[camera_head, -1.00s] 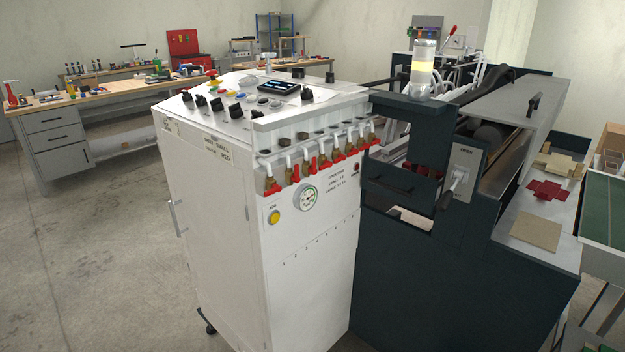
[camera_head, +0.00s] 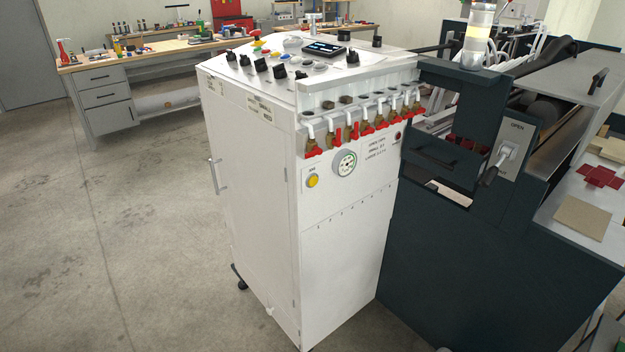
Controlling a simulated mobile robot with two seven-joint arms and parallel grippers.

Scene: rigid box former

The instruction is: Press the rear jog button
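A round yellow button (camera_head: 312,181) on a small plate sits on the side panel of the white control cabinet (camera_head: 345,245). It is below the row of red-handled valves (camera_head: 350,136) and left of a round gauge (camera_head: 345,163). A small label above the button is too small to read surely. More knobs and coloured buttons (camera_head: 262,45) are on the cabinet's top panel, beside a dark screen (camera_head: 324,49). Neither of my grippers is in view.
The dark machine body (camera_head: 470,265) adjoins the cabinet on the right, with an OPEN lever plate (camera_head: 516,150) and a signal lamp (camera_head: 478,35). A workbench (camera_head: 150,60) stands at the back left. The concrete floor (camera_head: 120,220) left of the cabinet is clear.

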